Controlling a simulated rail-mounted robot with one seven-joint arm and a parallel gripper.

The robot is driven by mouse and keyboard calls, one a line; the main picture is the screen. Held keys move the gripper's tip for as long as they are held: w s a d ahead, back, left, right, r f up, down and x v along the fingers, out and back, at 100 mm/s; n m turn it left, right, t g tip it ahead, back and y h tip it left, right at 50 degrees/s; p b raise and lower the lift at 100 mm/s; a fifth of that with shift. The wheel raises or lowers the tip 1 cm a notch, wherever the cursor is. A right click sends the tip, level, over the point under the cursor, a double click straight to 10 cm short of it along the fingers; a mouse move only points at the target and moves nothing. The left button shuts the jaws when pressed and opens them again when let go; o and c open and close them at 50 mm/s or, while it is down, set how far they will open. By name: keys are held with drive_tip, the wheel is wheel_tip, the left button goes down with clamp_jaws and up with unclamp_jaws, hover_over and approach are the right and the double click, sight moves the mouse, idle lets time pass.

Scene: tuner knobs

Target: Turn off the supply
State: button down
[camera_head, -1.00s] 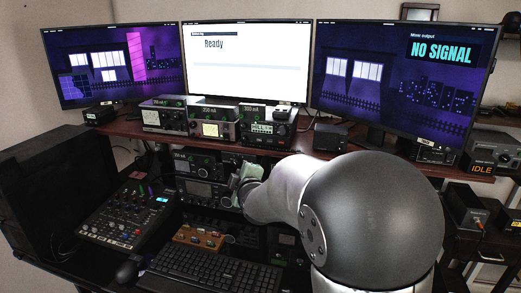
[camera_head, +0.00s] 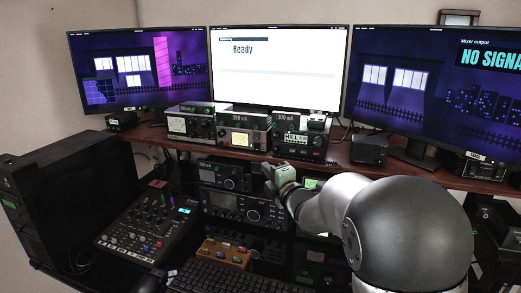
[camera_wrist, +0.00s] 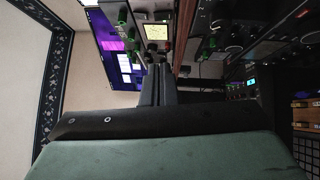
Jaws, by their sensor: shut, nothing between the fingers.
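Three metal units stand side by side on the brown shelf: a left unit (camera_head: 190,125), a middle unit (camera_head: 243,131) with a lit yellow display, and a right unit (camera_head: 300,140) labelled 300 mA. I cannot tell which one is the supply, and their switches are too small to read. My gripper (camera_head: 268,170) is just below the shelf's front edge, between the middle and right units in the picture. In the wrist view my gripper (camera_wrist: 157,70) is shut and empty, its fingertips pointing towards a unit with a lit yellow display (camera_wrist: 157,32), apparently the middle one.
More radio units (camera_head: 240,208) sit under the shelf (camera_head: 400,177). A mixer (camera_head: 150,222) and a keyboard (camera_head: 215,277) lie in front. Monitors (camera_head: 280,68) stand behind; the middle one reads Ready, the right one NO SIGNAL, partly cut off.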

drive_tip(key=p, duration=0.2)
approach(254, 144)
drive_tip(key=a, duration=0.4)
drive_tip(key=shift+w+d+r+p, duration=0.1)
drive_tip(key=shift+w+d+p, duration=0.2)
drive_tip(key=shift+w, duration=0.55)
drive_tip(key=shift+w+d+p, duration=0.1)
drive_tip(key=shift+w+p, duration=0.25)
drive_tip(key=shift+w, duration=0.5)
drive_tip(key=shift+w+d+r+p, duration=0.15)
drive_tip(key=shift+w+p, duration=0.2)
drive_tip(key=shift+w, duration=0.45)
drive_tip(key=shift+f, duration=0.1)
